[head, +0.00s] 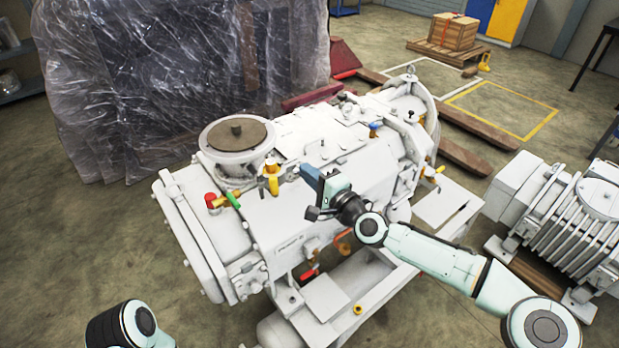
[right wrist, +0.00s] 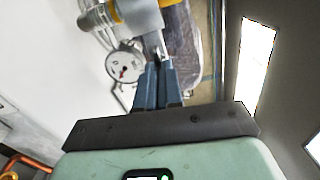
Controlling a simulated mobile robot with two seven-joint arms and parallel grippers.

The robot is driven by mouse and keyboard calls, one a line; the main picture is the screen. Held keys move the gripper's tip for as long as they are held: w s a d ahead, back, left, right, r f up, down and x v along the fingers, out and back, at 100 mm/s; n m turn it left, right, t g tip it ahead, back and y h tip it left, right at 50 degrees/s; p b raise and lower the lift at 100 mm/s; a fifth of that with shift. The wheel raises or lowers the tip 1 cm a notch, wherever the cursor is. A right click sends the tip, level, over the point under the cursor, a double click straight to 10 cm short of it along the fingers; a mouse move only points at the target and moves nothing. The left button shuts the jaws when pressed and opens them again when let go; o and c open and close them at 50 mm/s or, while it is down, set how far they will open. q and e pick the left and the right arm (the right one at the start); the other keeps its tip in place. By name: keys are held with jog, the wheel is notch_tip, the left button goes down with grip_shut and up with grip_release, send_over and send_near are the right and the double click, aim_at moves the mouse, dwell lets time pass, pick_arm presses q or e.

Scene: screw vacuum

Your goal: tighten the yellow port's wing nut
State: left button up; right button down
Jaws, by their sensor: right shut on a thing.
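The yellow port (head: 273,186) stands on the side of the white vacuum pump (head: 300,210), just left of my right gripper (head: 311,178) in the head view. In the right wrist view, yellow parts (right wrist: 116,12) show at the top edge around a grey metal fitting (right wrist: 142,20). The blue fingers of my right gripper (right wrist: 157,66) are shut on a small grey piece (right wrist: 154,42) below this fitting, which looks like the wing nut. The fingers hide most of it. My left gripper is out of view; only part of my left arm shows at the lower left.
A round dial gauge (right wrist: 125,68) sits close left of the fingers in the wrist view. Red (head: 211,200) and green (head: 233,200) fittings stand left of the yellow port. A second grey machine (head: 585,205) is at the right.

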jog(key=m+b, duration=0.2)
jog(key=m, duration=0.2)
jog(key=shift+f+m, duration=0.15)
jog(key=shift+m, duration=0.25)
dwell(0.4)
jog(key=c, duration=1.3)
grip_release()
jog(key=shift+s+d, duration=0.1)
jog(key=shift+s, duration=0.05)
jog(key=v, duration=1.3)
jog(key=shift+s, duration=0.1)
